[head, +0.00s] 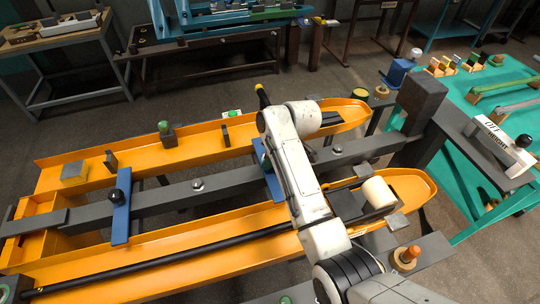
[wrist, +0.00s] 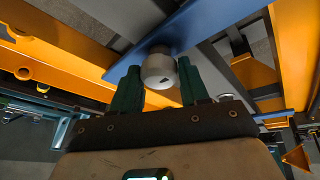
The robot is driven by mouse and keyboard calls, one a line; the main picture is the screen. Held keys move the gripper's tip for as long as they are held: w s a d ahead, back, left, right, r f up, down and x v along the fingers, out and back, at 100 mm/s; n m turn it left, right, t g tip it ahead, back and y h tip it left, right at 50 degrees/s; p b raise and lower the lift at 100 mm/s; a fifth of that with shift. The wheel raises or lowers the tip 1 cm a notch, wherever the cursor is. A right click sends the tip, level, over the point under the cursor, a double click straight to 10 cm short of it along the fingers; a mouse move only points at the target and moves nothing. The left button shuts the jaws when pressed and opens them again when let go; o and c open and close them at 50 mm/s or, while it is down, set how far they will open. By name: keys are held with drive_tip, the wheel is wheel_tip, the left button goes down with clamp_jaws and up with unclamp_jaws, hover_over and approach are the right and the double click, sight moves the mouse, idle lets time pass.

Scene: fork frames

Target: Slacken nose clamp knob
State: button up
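In the wrist view a round, pale grey knob (wrist: 158,72) stands on a blue clamp bar (wrist: 185,25). My gripper (wrist: 160,66) has one dark green finger on each side of the knob, and both appear to touch it. In the head view the blue bar (head: 276,186) near the tapered end of the orange fork frame (head: 217,137) is partly covered by my white arm. A second blue clamp bar (head: 121,218) with a black knob (head: 116,196) crosses the dark centre beam further left.
The dark centre beam (head: 160,203) runs between the two orange fork arms. A dark block (head: 421,103) stands at its right end. A cream roller (head: 378,192) sits in the near fork tip. A teal bench (head: 470,100) with small parts is at the right.

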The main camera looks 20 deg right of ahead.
drive_tip(key=o, duration=0.4)
drive_tip(key=shift+r, duration=0.1)
drive_tip(key=v, duration=1)
drive_tip(key=shift+s+r+b, duration=0.15)
drive_tip(key=shift+r+b, duration=0.1)
drive_tip(key=shift+b, duration=0.1)
drive_tip(key=shift+f, duration=0.1)
drive_tip(key=s+d+f+m+g+h, duration=0.1)
drive_tip(key=s+f+m, duration=0.2)
drive_tip(key=s, duration=0.9)
drive_tip(key=s+d+f+m+g+h, duration=0.1)
drive_tip(key=s+f+m, duration=0.3)
drive_tip(key=s, duration=0.9)
drive_tip(key=s+d+f+m+h, duration=0.1)
drive_tip(key=s+d+f+m, duration=0.2)
drive_tip(key=s+f, duration=0.5)
drive_tip(key=shift+s+d+f+m+g, duration=0.1)
drive_tip(key=shift+s+m+g, duration=0.15)
drive_tip(key=shift+s, duration=0.95)
drive_tip(key=shift+s+f+m+g, duration=0.15)
drive_tip(key=shift+s+m, duration=0.1)
drive_tip(key=shift+s, duration=0.95)
